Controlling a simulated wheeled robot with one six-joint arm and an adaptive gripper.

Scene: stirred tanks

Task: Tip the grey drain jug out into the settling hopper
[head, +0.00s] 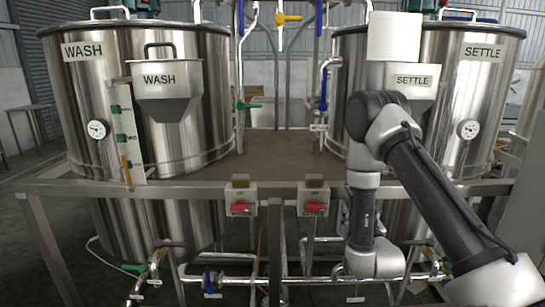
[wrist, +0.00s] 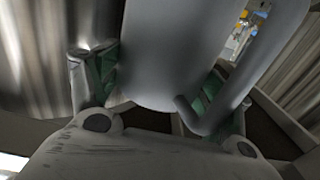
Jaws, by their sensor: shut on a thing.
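The grey drain jug (wrist: 175,45) fills the middle of the wrist view, with its curved handle (wrist: 243,88) on the right. My gripper (wrist: 160,88) is shut on the jug, with green pads at both sides of it. The jug's contents and rim are not clear. In the head view I see neither the gripper nor the jug. The settling hopper (head: 428,72), labelled SETTLE, is on the front of the right tank. A pale square plate (head: 394,37) stands up above it, apparently its raised lid. My arm hides part of the hopper's lower part.
The left steel tank (head: 90,90) carries a WASH hopper (head: 167,95) with its lid down. A metal frame rail (head: 110,187) with two red switches crosses in front. Pipes and valves run below and between the tanks. The brown deck (head: 285,150) between them looks clear.

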